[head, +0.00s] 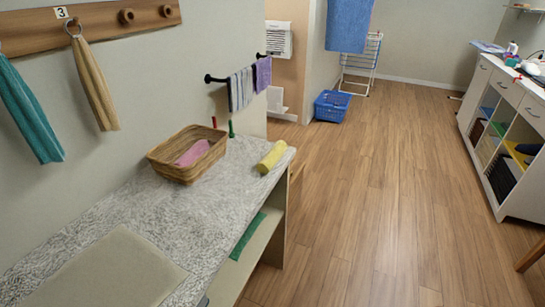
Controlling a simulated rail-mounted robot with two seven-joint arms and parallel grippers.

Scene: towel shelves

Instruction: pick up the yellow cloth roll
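The yellow cloth roll (272,156) lies on the speckled grey counter (130,217), close to its right edge near the far end. It is lying on its side, and nothing covers it. Neither of my grippers shows in the head view.
A wicker basket (187,153) with a pink cloth (193,152) stands left of the roll. A beige mat (108,272) lies on the near counter. A rail with striped and purple towels (262,73) hangs on the wall beyond. The wooden floor (370,190) right of the counter is mostly clear.

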